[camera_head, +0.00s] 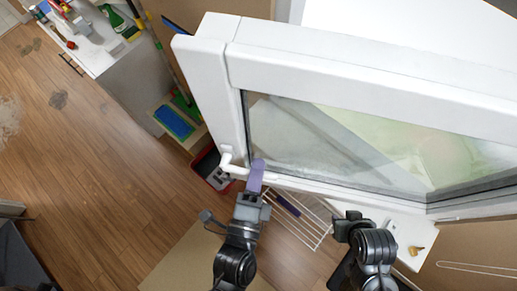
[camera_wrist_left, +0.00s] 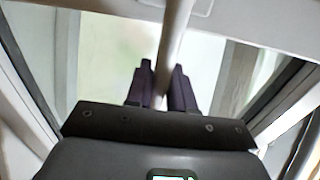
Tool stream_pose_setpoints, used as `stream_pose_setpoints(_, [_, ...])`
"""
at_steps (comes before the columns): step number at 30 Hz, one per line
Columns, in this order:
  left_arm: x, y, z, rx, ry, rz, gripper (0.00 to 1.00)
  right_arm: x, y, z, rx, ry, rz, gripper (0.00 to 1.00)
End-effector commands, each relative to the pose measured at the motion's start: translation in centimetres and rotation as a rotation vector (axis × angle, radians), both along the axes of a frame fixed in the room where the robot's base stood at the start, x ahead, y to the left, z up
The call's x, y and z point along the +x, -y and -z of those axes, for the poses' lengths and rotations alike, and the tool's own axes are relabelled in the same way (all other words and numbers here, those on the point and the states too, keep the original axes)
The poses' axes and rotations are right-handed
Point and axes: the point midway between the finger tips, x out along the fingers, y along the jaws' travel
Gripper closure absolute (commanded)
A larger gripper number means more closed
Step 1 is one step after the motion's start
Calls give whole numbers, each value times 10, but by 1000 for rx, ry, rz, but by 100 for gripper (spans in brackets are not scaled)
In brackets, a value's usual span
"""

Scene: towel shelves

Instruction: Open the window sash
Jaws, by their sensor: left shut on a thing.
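The white window sash (camera_head: 360,75) stands at a slant across the upper right of the head view, with its glass pane (camera_head: 360,150) inside the frame. Its white handle (camera_head: 229,164) is at the lower left corner of the sash. My left gripper (camera_head: 257,172) has its purple fingers shut on the handle. In the left wrist view, the handle bar (camera_wrist_left: 174,45) runs between the two fingers (camera_wrist_left: 162,85). My right arm (camera_head: 372,245) is below the sash, to the right of the left one; its fingers cannot be made out clearly.
A wire rack (camera_head: 312,222) lies under the sash. A red and black bin (camera_head: 208,167) and a blue-green item (camera_head: 174,122) are left of the handle. A white counter (camera_head: 95,45) with bottles stands at upper left. The wooden floor (camera_head: 80,170) on the left is mostly free.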

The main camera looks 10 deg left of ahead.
Motion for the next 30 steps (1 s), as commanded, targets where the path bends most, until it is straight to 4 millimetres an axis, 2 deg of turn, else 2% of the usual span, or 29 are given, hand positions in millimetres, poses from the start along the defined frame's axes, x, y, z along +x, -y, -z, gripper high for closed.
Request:
stream_pose_setpoints(17, [-8,1,0,0,-2,-11,100,0,-2,0,10,1,6,67])
stream_pose_setpoints(30, [-39,4,1,0,-3,-60,100,0,-1,0,3,1,2,67])
